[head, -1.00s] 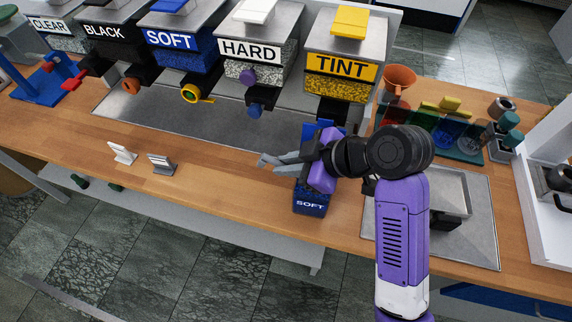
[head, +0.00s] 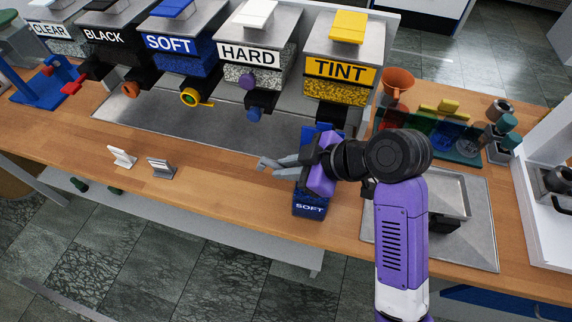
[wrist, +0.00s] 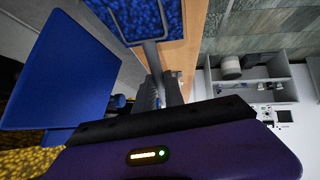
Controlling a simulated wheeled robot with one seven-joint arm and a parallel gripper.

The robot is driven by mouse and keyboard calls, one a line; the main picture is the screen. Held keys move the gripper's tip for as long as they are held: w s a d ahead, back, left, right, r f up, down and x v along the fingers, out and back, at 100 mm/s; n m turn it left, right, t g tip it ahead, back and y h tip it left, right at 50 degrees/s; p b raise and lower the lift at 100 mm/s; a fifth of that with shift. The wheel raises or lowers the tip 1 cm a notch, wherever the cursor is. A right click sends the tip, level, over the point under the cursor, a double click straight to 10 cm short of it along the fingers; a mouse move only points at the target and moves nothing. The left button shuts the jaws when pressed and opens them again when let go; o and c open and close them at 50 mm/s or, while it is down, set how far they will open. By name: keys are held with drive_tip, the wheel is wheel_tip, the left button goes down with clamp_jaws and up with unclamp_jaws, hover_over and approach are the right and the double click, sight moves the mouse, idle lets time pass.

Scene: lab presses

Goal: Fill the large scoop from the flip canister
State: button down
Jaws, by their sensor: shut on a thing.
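The flip canister (head: 310,205) is a blue box labelled SOFT at the counter's front edge. Its blue lid stands up at the back and shows large in the wrist view (wrist: 65,75). Blue granules in the open canister show at the top of the wrist view (wrist: 135,15). My gripper (head: 283,164) is just above the canister, pointing left. It is shut on a thin grey piece (wrist: 152,58) that seems to be the large scoop's handle.
Hoppers labelled CLEAR, BLACK, SOFT, HARD and TINT (head: 340,70) line the back over a metal tray (head: 215,130). Two small stands (head: 161,167) are at left. A metal tray (head: 475,245), orange funnel (head: 398,82) and colored pieces are at right.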

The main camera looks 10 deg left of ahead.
drive_tip(key=shift+r, duration=0.15)
drive_tip(key=shift+r+p, duration=1.5)
drive_tip(key=shift+r, duration=0.15)
drive_tip(key=shift+r, duration=0.1)
drive_tip(key=shift+r+h+p, duration=0.35)
drive_tip(key=shift+h+p, duration=0.15)
drive_tip(key=shift+p, duration=0.55)
drive_tip(key=shift+r+h+p, duration=0.35)
drive_tip(key=shift+h+p, duration=0.25)
drive_tip(key=shift+p, duration=0.3)
drive_tip(key=shift+r, duration=0.1)
drive_tip(key=shift+r+h, duration=0.6)
drive_tip(key=shift+h, duration=0.6)
